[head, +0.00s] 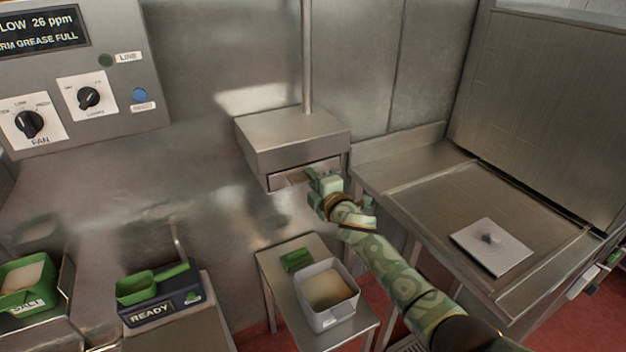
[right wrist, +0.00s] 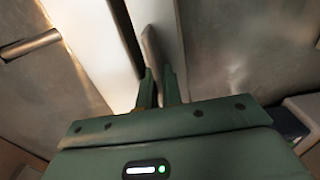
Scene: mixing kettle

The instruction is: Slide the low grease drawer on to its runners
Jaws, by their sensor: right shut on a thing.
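The grease drawer (head: 289,180) shows as a low metal piece at the front opening of a steel housing (head: 293,143) on the back wall. My right gripper (head: 318,184) is at the right part of that opening and hides some of the drawer. In the right wrist view the fingers (right wrist: 161,88) are closed on a thin upright metal tab (right wrist: 153,50), which looks like the drawer's handle. Whether the drawer sits on its runners is hidden. My left gripper is not in view.
A small steel table (head: 268,272) below holds a grey bin (head: 327,312) and a green block (head: 296,260). A steel counter (head: 430,205) with a square lid (head: 491,247) stands at the right. A control panel (head: 120,60) hangs at upper left; a green-panned scale (head: 160,300) stands below.

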